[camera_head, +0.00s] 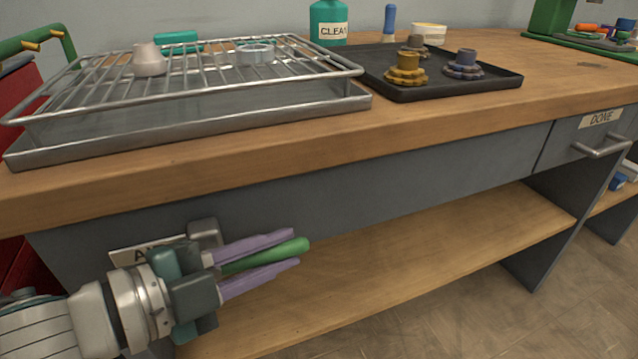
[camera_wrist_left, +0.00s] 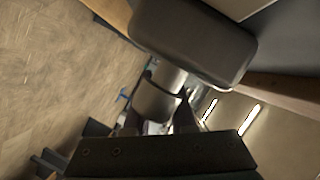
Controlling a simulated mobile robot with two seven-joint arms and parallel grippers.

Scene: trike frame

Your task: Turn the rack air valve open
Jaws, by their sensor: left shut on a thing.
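The air valve's grey body (camera_head: 205,232) sits on the front panel of the bench, beside a label (camera_head: 130,254) that my gripper partly covers. Its green lever handle (camera_head: 290,250) points right, roughly level with a slight upward tilt. My left gripper (camera_head: 275,258) is shut on the green handle, with one purple finger above it and one below; the handle's rounded tip sticks out past them. In the left wrist view the valve body (camera_wrist_left: 195,42) and a metal cylinder below it (camera_wrist_left: 158,98) show close up; the handle cannot be made out there. My right gripper is out of view.
A wire rack over a metal tray (camera_head: 190,118) stands on the bench above. A black tray (camera_head: 450,90) holds several gear-like parts. A drawer marked DONE (camera_head: 590,135) is at the right. The lower wooden shelf (camera_head: 430,240) is bare.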

